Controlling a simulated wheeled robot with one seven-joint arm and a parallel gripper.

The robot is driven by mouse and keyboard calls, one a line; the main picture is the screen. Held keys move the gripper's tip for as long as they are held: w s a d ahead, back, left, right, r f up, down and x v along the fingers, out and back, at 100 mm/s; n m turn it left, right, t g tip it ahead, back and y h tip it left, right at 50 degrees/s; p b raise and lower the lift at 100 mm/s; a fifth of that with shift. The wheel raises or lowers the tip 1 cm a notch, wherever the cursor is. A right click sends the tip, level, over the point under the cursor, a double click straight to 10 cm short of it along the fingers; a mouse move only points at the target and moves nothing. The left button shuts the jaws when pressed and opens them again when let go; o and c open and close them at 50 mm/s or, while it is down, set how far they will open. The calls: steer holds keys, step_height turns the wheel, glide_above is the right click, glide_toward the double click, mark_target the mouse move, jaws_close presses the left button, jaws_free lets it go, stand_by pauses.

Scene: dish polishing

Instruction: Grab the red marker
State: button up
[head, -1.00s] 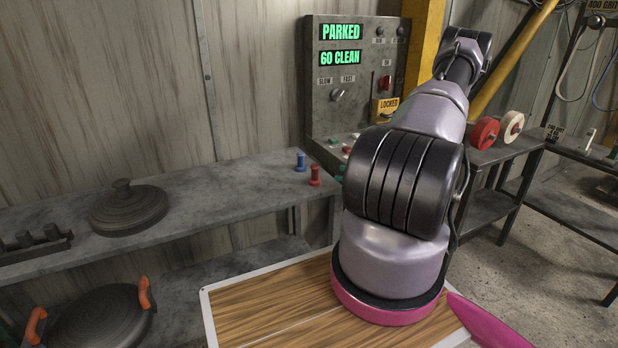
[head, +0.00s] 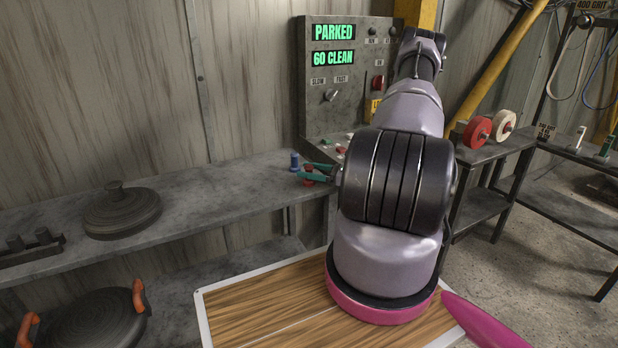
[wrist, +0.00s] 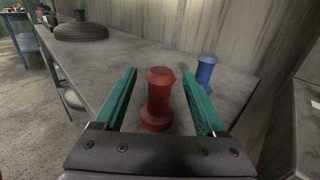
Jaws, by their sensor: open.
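The red marker (wrist: 159,98) is a small flanged peg standing upright on the grey shelf. In the wrist view it stands between the two green fingers of my gripper (wrist: 160,100), which are apart, with a gap visible on each side. In the head view my gripper (head: 315,173) reaches in from the right around the red marker (head: 308,181), which is partly hidden by the fingers. A blue marker (wrist: 205,70) of the same shape stands just outside the right finger in the wrist view. It also shows in the head view (head: 294,161), just behind the red one.
The grey shelf (head: 215,195) carries a dark round lidded piece (head: 122,213) at left. A control panel (head: 340,90) reading PARKED and 60 CLEAN stands behind. A wood-topped table (head: 270,300) lies in front, below my arm.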

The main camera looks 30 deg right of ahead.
jaws_close()
